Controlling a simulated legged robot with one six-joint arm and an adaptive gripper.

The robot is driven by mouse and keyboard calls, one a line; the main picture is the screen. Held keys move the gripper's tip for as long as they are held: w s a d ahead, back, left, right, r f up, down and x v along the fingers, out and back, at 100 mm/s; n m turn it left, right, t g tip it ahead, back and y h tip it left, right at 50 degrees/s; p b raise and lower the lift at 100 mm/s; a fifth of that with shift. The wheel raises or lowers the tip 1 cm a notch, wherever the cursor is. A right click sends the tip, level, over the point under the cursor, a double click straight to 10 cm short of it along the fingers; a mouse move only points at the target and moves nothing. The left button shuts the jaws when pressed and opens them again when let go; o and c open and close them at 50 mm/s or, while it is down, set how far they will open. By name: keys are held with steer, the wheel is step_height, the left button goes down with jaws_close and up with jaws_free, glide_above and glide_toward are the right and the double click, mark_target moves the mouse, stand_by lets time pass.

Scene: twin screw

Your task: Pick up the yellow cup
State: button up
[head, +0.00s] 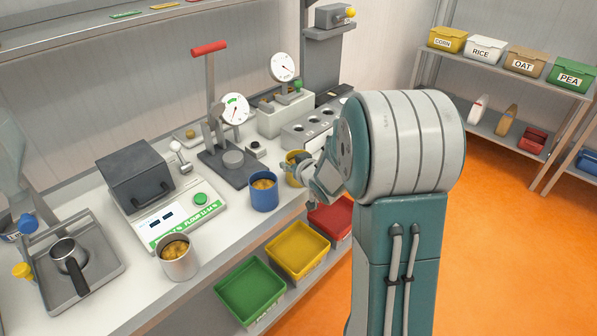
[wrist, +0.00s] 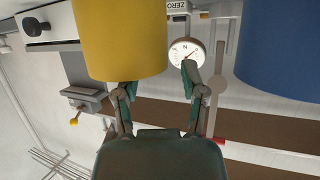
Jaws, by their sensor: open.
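The yellow cup (head: 292,173) stands on the bench in the head view, holding yellow-brown contents and partly hidden by my gripper (head: 313,180). In the upside-down wrist view, the yellow cup (wrist: 120,40) fills the upper left, close in front of the fingers. My gripper (wrist: 158,80) is open, with one finger over the cup's edge in the picture and the other to the right of it. The cup is off to the left of the middle of the jaws. I cannot tell whether a finger touches it.
A blue cup (head: 264,196) stands just left of the yellow cup; it also shows in the wrist view (wrist: 285,45). A metal cup (head: 178,262), a scale (head: 180,215) and a lever press (head: 228,170) stand further left. Coloured bins (head: 298,250) sit below the bench.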

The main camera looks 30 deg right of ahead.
steer(key=x, duration=0.2)
steer(key=shift+w+f, duration=0.15)
steer(key=shift+w, duration=0.15)
jaws_close()
